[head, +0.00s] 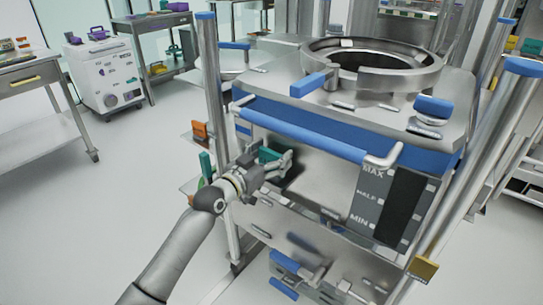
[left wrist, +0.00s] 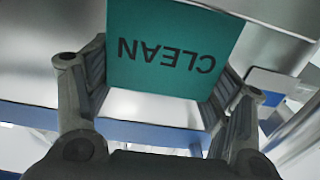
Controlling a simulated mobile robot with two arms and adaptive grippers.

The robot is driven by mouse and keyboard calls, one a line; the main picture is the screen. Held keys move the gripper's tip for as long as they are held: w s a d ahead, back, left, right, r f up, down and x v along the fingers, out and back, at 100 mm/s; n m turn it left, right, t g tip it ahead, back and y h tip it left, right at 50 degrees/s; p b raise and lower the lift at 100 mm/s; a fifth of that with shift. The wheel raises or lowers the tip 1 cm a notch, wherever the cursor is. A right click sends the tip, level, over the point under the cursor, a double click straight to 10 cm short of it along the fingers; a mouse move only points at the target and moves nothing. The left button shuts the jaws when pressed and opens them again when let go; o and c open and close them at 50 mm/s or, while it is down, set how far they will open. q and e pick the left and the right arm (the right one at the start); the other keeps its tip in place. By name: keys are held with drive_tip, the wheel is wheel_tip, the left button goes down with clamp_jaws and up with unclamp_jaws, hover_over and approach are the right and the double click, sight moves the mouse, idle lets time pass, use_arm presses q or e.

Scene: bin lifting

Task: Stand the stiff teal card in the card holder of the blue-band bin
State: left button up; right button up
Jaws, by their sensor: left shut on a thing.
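The teal card (head: 268,154) is at the left front of the blue-band bin (head: 318,165). My left gripper (head: 279,166) is shut on it, in front of the bin's metal front wall below the blue band. In the left wrist view the teal card (left wrist: 172,65) sits between both fingers, its word CLEAN upside down. The card's far edge runs out of that view. I cannot make out the card holder; the gripper and card may cover it. Whether the card touches the bin is unclear. My right gripper is in neither view.
A blue handle bar (head: 300,128) crosses the bin's front above the gripper. A steel post (head: 212,100) stands left of the bin. A dark level gauge (head: 400,207) is at the front's right. Orange (head: 200,131) and green (head: 205,164) pieces sit beside the post. The left floor is clear.

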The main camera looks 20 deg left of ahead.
use_arm(q)
drive_tip(key=o, duration=1)
drive_tip(key=shift+o, duration=0.2)
